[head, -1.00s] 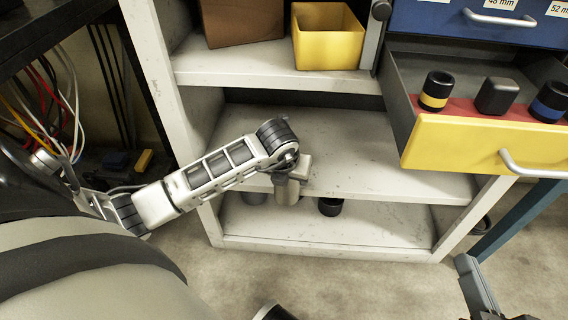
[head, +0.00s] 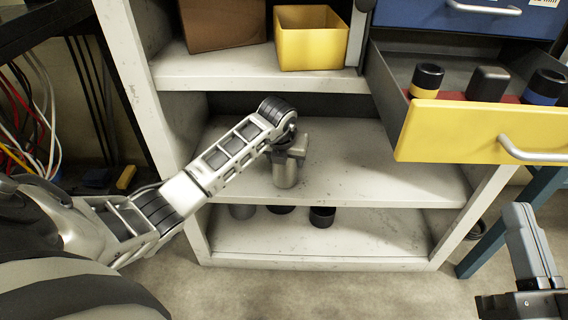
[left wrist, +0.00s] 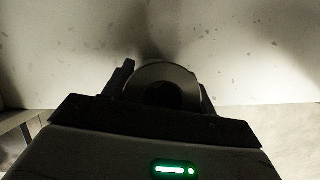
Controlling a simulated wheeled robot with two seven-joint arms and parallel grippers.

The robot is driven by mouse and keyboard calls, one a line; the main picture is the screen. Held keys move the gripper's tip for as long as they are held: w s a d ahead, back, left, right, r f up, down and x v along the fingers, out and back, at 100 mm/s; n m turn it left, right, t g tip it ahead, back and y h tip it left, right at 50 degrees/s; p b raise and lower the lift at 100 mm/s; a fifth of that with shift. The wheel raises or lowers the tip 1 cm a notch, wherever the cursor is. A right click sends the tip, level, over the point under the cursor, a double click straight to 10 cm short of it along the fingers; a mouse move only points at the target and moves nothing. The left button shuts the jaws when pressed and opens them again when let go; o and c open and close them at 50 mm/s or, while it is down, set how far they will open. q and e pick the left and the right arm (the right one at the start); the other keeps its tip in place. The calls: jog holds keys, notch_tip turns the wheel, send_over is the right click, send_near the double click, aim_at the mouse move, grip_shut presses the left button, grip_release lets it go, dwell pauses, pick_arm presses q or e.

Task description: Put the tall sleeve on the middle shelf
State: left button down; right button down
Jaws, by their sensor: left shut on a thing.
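The tall sleeve (head: 286,175) is a grey metal cylinder, roughly upright, in front of or over the middle shelf (head: 370,170) in the head view. My left gripper (head: 290,150) is shut on its upper part. I cannot tell whether its lower end touches the shelf board. In the left wrist view the sleeve's round rim (left wrist: 168,72) shows between the jaws, with the pale, speckled shelf surface beyond. My right gripper (head: 527,245) is at the lower right of the head view, away from the shelves; its jaw opening is unclear.
The upper shelf holds a brown box (head: 222,22) and a yellow bin (head: 310,40). An open yellow-fronted drawer (head: 455,132) juts out at right. The middle shelf's right side is clear.

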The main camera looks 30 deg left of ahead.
pick_arm(q)
jog(key=shift+w, duration=0.2)
pick_arm(e)
jog(key=shift+r+n+y, duration=0.3)
jog(key=shift+r, duration=0.05)
pick_arm(q)
jog(key=c, duration=0.8)
grip_release()
jog(key=shift+s+f, duration=0.2)
jog(key=shift+f, duration=0.15)
jog(key=shift+c, duration=0.2)
jog(key=o, duration=0.4)
pick_arm(e)
jog(key=shift+s, duration=0.1)
pick_arm(q)
jog(key=shift+r, duration=0.1)
pick_arm(e)
jog(key=shift+r, duration=0.1)
